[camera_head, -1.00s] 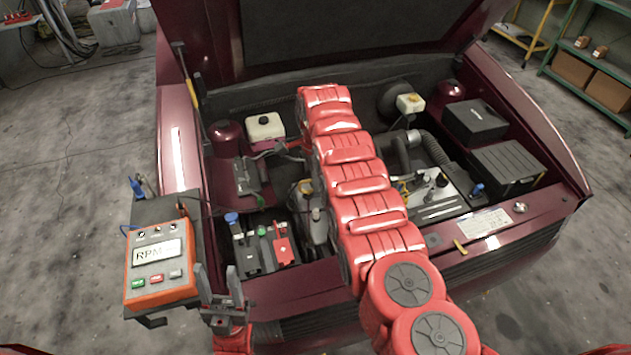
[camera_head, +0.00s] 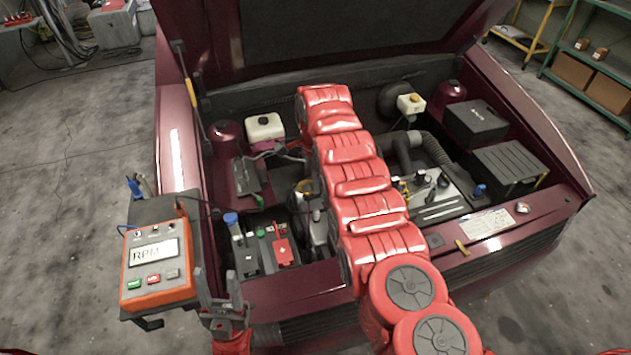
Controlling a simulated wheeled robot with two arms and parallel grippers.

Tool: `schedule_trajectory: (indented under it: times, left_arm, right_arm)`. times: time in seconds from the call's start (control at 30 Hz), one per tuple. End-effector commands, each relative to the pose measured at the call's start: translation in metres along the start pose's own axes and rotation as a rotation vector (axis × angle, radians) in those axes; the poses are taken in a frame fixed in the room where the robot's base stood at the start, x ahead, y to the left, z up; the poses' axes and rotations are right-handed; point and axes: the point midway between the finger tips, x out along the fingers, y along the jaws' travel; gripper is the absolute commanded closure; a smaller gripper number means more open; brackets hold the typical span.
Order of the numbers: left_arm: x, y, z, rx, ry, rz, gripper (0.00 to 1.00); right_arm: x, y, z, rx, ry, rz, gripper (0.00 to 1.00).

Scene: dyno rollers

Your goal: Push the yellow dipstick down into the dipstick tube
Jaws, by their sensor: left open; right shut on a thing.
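My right arm (camera_head: 365,195) reaches from the bottom right over the middle of the engine bay, its far end near the back. The arm's own links hide my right gripper and whatever it holds. The yellow dipstick and its tube cannot be made out for sure.
An orange RPM meter (camera_head: 157,265) stands left of my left gripper. The battery (camera_head: 262,252) with a red clamp lies behind it. A white reservoir (camera_head: 264,128), a grey box (camera_head: 508,166) and hoses (camera_head: 432,150) crowd the bay. The raised hood (camera_head: 340,30) closes off the back.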

Motion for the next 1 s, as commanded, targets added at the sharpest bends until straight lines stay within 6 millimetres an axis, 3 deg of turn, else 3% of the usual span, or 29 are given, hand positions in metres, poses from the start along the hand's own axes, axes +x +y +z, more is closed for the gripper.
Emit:
schedule_trajectory:
  times: [0.6,1.0]
  left_arm:
    - [-0.024,0.001,0.004,0.0,0.0,0.0,0.5]
    - [-0.025,0.001,0.004,0.0,0.0,0.0,0.5]
  right_arm:
    - [0.029,0.0,0.0,0.0,0.0,0.0,1.0]
    - [0.031,0.0,0.0,0.0,0.0,-0.001,1.0]
